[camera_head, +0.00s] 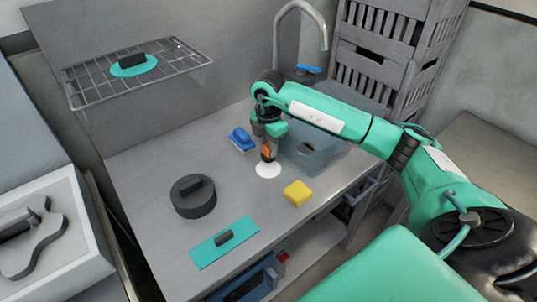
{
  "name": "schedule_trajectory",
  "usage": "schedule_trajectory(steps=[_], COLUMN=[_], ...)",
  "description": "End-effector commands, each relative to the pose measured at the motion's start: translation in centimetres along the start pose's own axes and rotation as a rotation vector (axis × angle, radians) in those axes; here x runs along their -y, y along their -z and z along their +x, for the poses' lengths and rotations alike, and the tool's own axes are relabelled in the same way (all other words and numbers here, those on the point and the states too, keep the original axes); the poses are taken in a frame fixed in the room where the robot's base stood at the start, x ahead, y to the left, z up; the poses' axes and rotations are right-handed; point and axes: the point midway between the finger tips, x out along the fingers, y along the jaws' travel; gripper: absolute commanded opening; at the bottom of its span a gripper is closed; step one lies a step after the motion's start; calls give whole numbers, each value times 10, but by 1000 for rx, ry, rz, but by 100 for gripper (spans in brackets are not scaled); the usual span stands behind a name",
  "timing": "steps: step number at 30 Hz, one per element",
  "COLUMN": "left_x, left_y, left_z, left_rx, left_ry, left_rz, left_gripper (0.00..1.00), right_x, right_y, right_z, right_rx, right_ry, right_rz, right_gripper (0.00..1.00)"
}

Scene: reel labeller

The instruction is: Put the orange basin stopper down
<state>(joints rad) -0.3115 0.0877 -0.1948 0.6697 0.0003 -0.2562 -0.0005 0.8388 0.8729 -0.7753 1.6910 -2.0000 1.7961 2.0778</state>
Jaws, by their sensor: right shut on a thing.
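My right gripper (268,148) points down over the counter, just left of the sink basin (318,158). It is shut on the orange basin stopper (267,153), of which a small orange part shows between the fingers. A round white disc (268,171) lies right below the fingertips. I cannot tell whether the disc is part of the stopper or a separate thing under it. My left gripper is not in view.
On the grey counter (150,170) are a blue brush (242,139), a yellow sponge (298,193), a dark round lid (193,201) and a teal plate (208,251) with a dark handle. A wire rack (95,91) hangs at the upper left. A tap (277,35) rises behind the basin.

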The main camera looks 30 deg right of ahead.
Motion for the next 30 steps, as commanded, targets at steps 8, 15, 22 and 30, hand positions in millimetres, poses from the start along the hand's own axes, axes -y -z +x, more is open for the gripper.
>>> schedule_trajectory(steps=[8, 15, 22, 30], left_x=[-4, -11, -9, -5], left_y=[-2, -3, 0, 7], left_z=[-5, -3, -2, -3], left_rx=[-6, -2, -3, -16], left_ry=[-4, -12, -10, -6], left_rz=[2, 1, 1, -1], left_gripper=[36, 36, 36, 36], right_x=[0, 0, 0, 0], right_y=[0, 0, 0, 0], right_z=[34, 43, 46, 45], right_rx=[0, 0, 0, 0], right_ry=[2, -1, 0, 0], right_rz=[0, -1, 0, 0], right_gripper=[1, 1, 32, 50])
